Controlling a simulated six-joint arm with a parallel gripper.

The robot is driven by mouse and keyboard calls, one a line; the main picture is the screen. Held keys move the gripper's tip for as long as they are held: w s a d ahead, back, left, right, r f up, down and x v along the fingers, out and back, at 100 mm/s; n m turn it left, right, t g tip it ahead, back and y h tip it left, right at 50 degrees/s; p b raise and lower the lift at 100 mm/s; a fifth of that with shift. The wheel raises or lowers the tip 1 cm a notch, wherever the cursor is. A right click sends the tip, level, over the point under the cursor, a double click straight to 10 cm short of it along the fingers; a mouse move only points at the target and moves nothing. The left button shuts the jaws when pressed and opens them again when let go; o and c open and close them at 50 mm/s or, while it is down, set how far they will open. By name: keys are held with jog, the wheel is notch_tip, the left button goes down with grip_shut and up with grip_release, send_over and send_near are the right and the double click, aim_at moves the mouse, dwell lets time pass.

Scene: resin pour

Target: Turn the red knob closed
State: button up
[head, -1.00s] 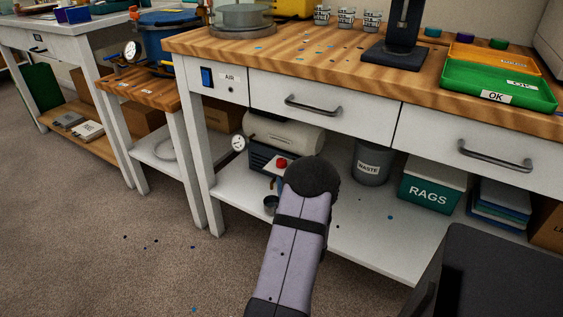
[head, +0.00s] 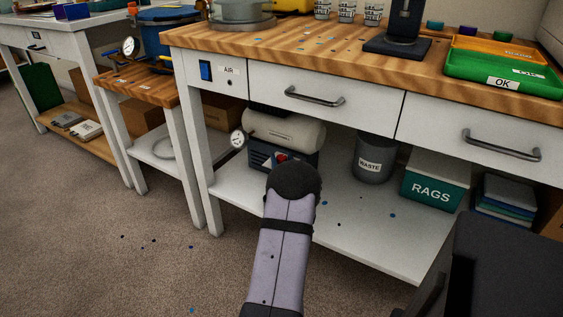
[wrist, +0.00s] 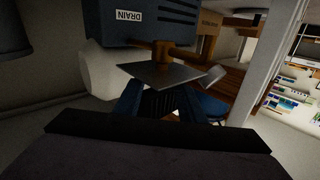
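The red knob (head: 281,158) is a small red spot on the front of the dark compressor (head: 258,155) under the bench in the head view. I cannot make out any red there. My gripper (wrist: 160,92) is close below the fitting, with a flat grey plate (wrist: 158,74) across its tip area. Its fingertips are too dark and covered to read, and contact is unclear. In the head view my arm hides the gripper.
A pressure gauge (head: 238,138) sticks out left of the compressor. A grey WASTE bin (head: 374,158) and a teal RAGS box (head: 434,183) stand on the lower shelf (head: 365,235) to the right. Drawers hang above. The shelf's front middle is mostly clear.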

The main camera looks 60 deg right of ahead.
jog(key=shift+x, duration=1.05)
jog(key=c, duration=0.8)
jog(key=shift+o, duration=0.2)
jog(key=shift+r+t, duration=0.1)
jog(key=shift+t, duration=0.2)
jog(key=shift+n+t+y, duration=0.5)
jog(key=shift+n+y, duration=0.2)
jog(key=shift+y, duration=0.1)
jog(key=shift+n+t+y+p, duration=0.45)
jog(key=shift+n+t+y, duration=0.3)
jog(key=shift+y, duration=0.25)
